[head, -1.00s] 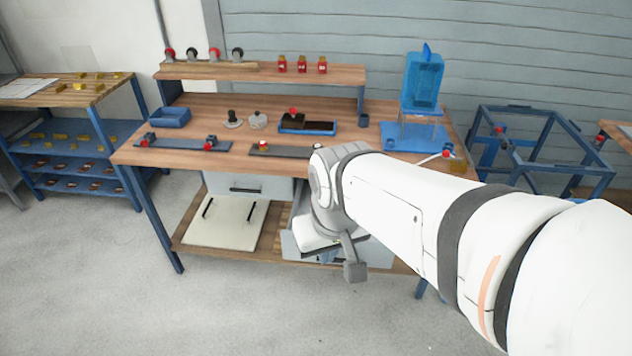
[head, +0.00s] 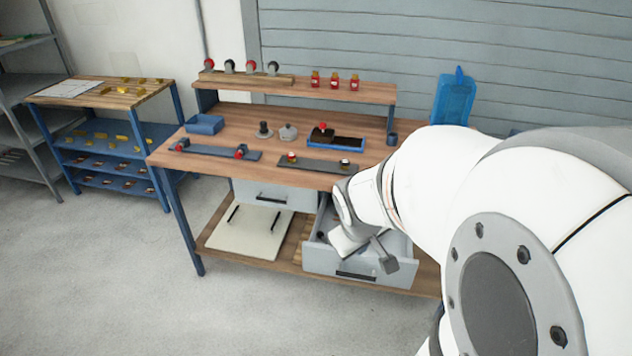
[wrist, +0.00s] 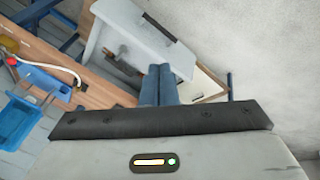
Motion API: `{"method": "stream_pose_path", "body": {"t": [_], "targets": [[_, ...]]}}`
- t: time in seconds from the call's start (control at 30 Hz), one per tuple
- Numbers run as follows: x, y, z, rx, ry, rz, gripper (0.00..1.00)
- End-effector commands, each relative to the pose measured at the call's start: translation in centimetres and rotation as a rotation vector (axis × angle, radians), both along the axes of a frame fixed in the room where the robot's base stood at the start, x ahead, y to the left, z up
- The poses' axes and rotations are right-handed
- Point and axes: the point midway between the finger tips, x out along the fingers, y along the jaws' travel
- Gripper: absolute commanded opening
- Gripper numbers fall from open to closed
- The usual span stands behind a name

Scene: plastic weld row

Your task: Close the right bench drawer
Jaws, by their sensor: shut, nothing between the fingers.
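The right bench drawer (head: 345,266) is a light grey box under the bench, pulled out toward me, with a dark handle (head: 356,276) on its front panel. In the wrist view the drawer's front (wrist: 135,25) shows close ahead with its dark handle (wrist: 160,27). My gripper (wrist: 160,68) has its two blue fingers together and empty. The fingertips overlap the drawer in the wrist view; I cannot tell whether they touch it.
A closed grey drawer (head: 262,195) sits to the left. A cream panel with two black handles (head: 248,233) lies on the lower shelf. The wooden bench top (head: 215,174) above carries fixtures and a blue tray (head: 335,145). The floor in front is clear.

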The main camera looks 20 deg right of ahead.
Motion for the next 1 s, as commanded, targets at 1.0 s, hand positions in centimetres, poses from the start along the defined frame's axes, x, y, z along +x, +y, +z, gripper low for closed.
{"method": "stream_pose_path", "body": {"t": [1.0], "targets": [[-3.3,-13.0,-19.0,-0.054,-0.264,0.709,0.00]]}}
